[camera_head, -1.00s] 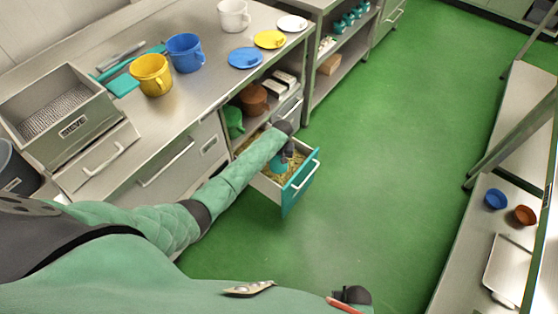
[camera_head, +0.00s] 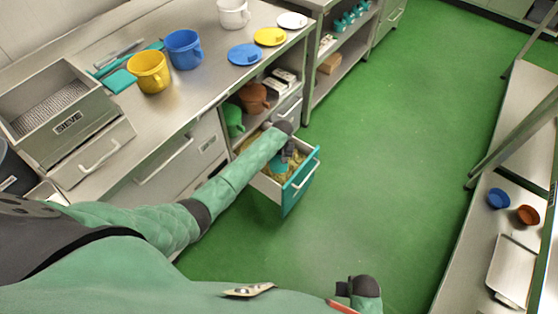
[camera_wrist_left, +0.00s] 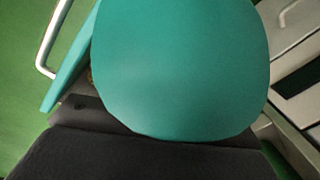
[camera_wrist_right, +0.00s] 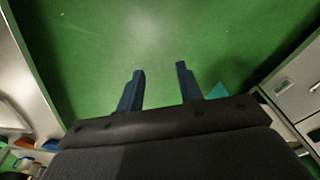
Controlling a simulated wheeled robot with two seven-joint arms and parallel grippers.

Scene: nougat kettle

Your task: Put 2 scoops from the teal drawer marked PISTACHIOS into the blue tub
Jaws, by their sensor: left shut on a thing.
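The teal-fronted drawer (camera_head: 301,183) stands pulled out below the counter, with pale tan-green contents inside. Its marking is not readable. My left gripper (camera_head: 287,150) is over the drawer, shut on a teal scoop (camera_head: 279,164). The scoop's rounded teal surface (camera_wrist_left: 180,70) fills the left wrist view, so its load is hidden. The blue tub (camera_head: 183,50), a mug-shaped one with a side handle, stands upright on the counter between the yellow and white tubs. My right gripper (camera_wrist_right: 160,75) is open and empty above the green floor.
A yellow tub (camera_head: 149,72), a white tub (camera_head: 233,14) and a blue lid (camera_head: 245,54) share the counter. A sieve box (camera_head: 62,115) stands at left. A right-hand bench holds small blue (camera_head: 498,198) and brown (camera_head: 528,214) bowls. The middle floor is clear.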

